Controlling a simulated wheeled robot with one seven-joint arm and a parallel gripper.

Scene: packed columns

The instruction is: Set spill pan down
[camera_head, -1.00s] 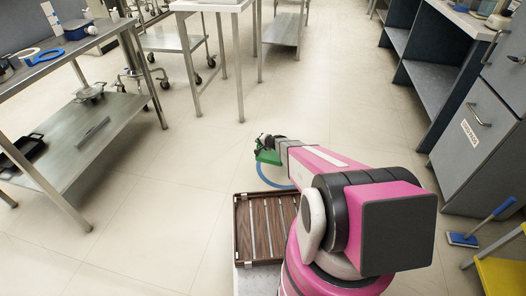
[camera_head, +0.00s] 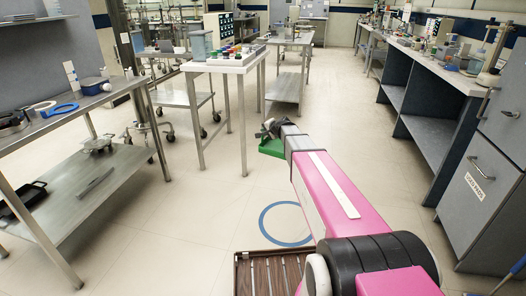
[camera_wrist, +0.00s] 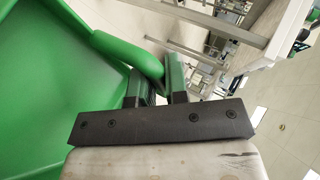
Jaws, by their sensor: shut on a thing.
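The spill pan is green. In the head view the green pan (camera_head: 271,148) shows at the end of my pink arm, partly hidden behind the arm. In the wrist view the green pan (camera_wrist: 50,75) fills the left side, with its thick rim running between the fingers. My gripper (camera_wrist: 158,82) is shut on that rim. In the head view my gripper (camera_head: 270,130) is small, held out in front of me above the floor. The pan's far side and underside are hidden.
A blue ring (camera_head: 286,224) is marked on the floor beyond my slatted deck. A white-topped table (camera_head: 225,62) with small coloured items stands ahead. A steel bench (camera_head: 90,103) is at left, grey cabinets (camera_head: 480,190) at right. The floor between is clear.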

